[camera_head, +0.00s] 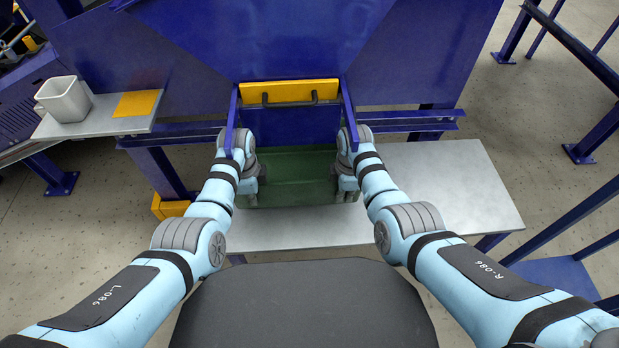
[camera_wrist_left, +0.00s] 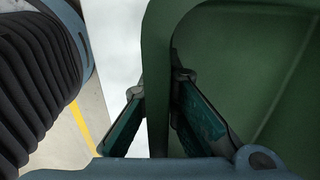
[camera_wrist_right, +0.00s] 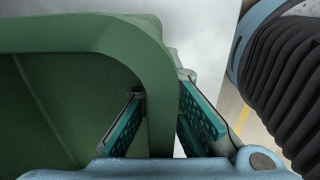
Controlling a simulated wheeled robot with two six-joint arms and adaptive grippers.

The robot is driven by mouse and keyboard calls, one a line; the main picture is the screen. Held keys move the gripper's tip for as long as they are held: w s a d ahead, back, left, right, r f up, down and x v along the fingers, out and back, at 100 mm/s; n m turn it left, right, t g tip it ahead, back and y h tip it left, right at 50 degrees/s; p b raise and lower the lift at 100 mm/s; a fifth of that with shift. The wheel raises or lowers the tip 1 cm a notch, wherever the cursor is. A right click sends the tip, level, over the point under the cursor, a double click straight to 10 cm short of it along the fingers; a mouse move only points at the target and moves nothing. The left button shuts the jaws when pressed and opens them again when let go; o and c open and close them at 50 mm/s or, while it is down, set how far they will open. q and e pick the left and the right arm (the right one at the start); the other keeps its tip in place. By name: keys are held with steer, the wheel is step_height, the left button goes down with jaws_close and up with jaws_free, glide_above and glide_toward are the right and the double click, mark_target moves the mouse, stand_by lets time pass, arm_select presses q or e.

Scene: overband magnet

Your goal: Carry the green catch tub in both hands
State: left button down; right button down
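The green catch tub (camera_head: 290,190) stands on the grey table under the blue machine, level as far as I can see. My left gripper (camera_head: 250,185) is at its left side and my right gripper (camera_head: 346,185) at its right side. The machine and my wrists hide part of the tub.
A yellow bar with a dark handle (camera_head: 290,92) is on the blue machine above the tub. Blue posts flank the space. A bare table area (camera_head: 450,185) lies to the right. A white bin (camera_head: 65,98) and yellow plate (camera_head: 137,103) sit on a shelf at left.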

arm_select(q)
steer(key=shift+a, duration=0.15)
arm_select(e)
steer(key=shift+w+a, duration=0.1)
steer(key=shift+a, duration=0.1)
arm_select(q)
steer(key=shift+f, duration=0.1)
